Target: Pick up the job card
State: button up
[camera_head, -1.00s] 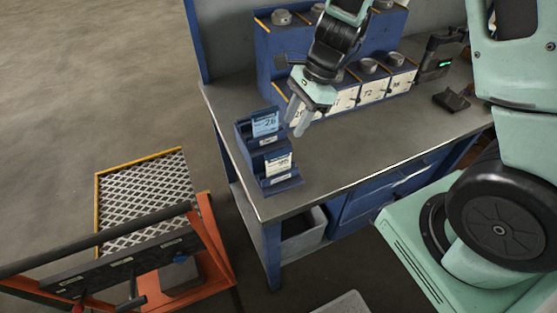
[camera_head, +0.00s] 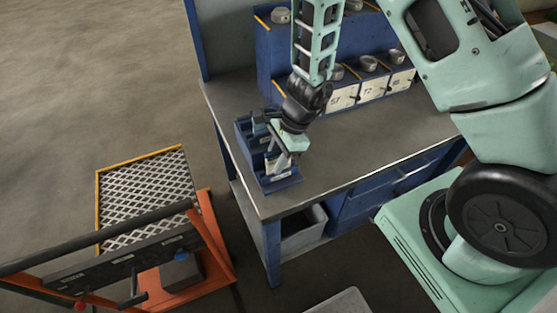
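A blue stepped card holder (camera_head: 282,184) stands on the near left corner of the workbench. My gripper (camera_head: 278,160) is down at the holder, pointing down in front of its card slots. The gripper hides most of the holder's cards. A bit of a light blue card (camera_head: 260,129) shows at the back step, left of the gripper. The white card at the front step is largely hidden behind the fingers. I cannot tell which card is the job card, or whether the fingers are open or shut on it.
The grey workbench top (camera_head: 350,150) is clear right of the holder. A blue rack (camera_head: 268,60) with numbered white labels and round metal pieces stands at the back. An orange cart (camera_head: 205,240) with a mesh tray (camera_head: 150,200) stands left on the floor.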

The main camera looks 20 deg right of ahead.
jog(key=shift+f, duration=0.1)
jog(key=shift+c, duration=0.2)
grip_shut()
